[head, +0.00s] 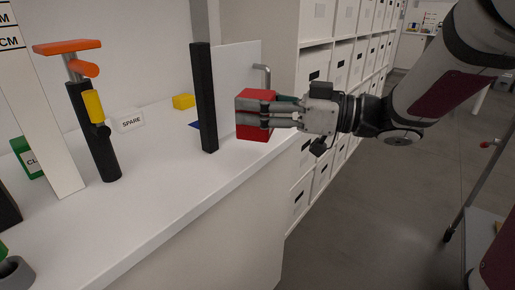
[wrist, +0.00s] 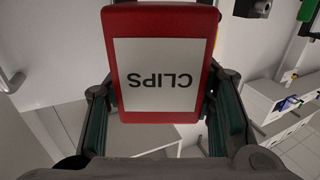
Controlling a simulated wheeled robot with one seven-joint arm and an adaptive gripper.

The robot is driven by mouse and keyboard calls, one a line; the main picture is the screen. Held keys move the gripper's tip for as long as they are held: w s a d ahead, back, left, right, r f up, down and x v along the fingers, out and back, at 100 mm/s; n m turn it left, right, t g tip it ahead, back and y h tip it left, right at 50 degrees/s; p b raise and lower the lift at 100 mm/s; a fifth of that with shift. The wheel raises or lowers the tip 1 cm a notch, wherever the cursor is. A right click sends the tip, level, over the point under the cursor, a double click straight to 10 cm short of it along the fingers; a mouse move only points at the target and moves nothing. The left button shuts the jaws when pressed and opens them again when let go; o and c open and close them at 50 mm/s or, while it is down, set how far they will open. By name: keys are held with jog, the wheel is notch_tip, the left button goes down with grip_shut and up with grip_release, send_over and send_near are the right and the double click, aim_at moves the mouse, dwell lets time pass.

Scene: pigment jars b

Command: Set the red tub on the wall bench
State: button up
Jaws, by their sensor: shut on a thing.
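The red tub (head: 256,133) is held in my gripper (head: 264,114) at the right end of the white wall bench (head: 160,195) in the head view. In the wrist view the tub (wrist: 112,70) fills the upper middle, with a white label reading CLIPS upside down. My gripper's fingers (wrist: 163,118) lie along both sides of it. The tub looks about upright. I cannot tell whether its base touches the bench top or is a little above it. Its underside is hidden.
A black post (head: 203,97) stands just left of the tub. A yellow block (head: 183,101), a blue piece (head: 195,125) and a white SPARE box (head: 129,120) are behind. A dark tool with an orange head (head: 68,47) stands left. Shelving (head: 335,75) is right. The bench front is clear.

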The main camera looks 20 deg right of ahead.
jog(key=w+d+f+b, duration=0.1)
jog(key=w+f, duration=0.1)
jog(key=w, duration=0.1)
jog(key=w+d+f+b, duration=0.1)
jog(key=w+f, duration=0.1)
jog(key=w, duration=0.1)
jog(key=w+d+f+b, duration=0.2)
jog(key=w, duration=0.2)
jog(key=shift+w+d, duration=0.1)
jog(key=w+f, duration=0.1)
jog(key=w+d+f+b, duration=0.1)
jog(key=shift+w+f, duration=0.2)
jog(key=shift+w, duration=0.1)
jog(key=shift+r, duration=0.1)
jog(key=shift+f, duration=0.2)
jog(key=o, duration=1.2)
